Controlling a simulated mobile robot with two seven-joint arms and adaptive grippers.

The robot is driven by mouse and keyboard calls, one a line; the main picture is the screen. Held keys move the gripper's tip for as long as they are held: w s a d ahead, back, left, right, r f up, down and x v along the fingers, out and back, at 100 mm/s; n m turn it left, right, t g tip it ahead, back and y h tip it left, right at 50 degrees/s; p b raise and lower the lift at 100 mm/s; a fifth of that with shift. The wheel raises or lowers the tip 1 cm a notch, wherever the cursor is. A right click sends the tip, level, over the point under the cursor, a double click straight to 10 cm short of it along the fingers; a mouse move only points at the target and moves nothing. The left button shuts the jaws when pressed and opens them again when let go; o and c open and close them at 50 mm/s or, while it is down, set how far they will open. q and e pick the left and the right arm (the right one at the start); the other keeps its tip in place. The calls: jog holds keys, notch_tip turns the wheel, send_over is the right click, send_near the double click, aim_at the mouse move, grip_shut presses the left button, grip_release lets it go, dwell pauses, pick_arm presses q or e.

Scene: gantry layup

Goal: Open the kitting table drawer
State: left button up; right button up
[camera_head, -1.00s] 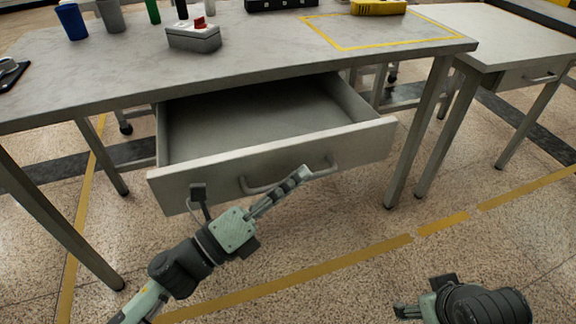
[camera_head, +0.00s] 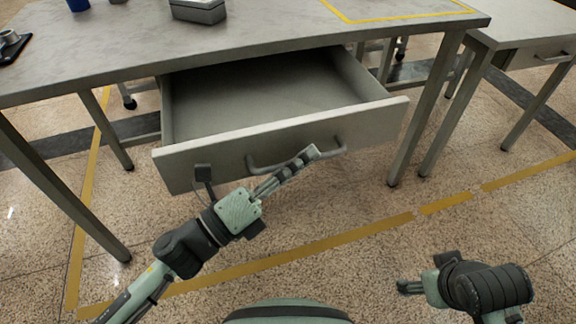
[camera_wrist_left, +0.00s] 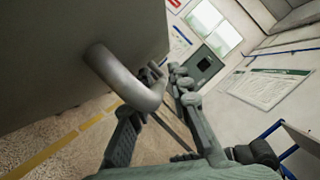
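The grey drawer (camera_head: 170,168) stands pulled out from under the kitting table (camera_head: 110,55), its inside empty where visible. Its bar handle (camera_head: 268,169) is on the front panel and shows large in the left wrist view (camera_wrist_left: 118,78). My left gripper (camera_head: 305,158) is at the handle, its fingers running along the bar. In the left wrist view its two fingers (camera_wrist_left: 168,85) stand apart, with floor visible between them; the handle's bend overlaps the left finger. Contact cannot be told. My right gripper (camera_head: 405,287) is low at the right, away from the drawer; its finger gap is unclear.
A grey box (camera_head: 198,12) and a blue cup (camera_head: 78,4) stand at the table's back. A dark tray (camera_head: 12,45) is at the left edge. A second table (camera_head: 530,30) stands at the right. The floor before the drawer is clear.

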pick_arm(q)
jog(key=v, duration=1.2)
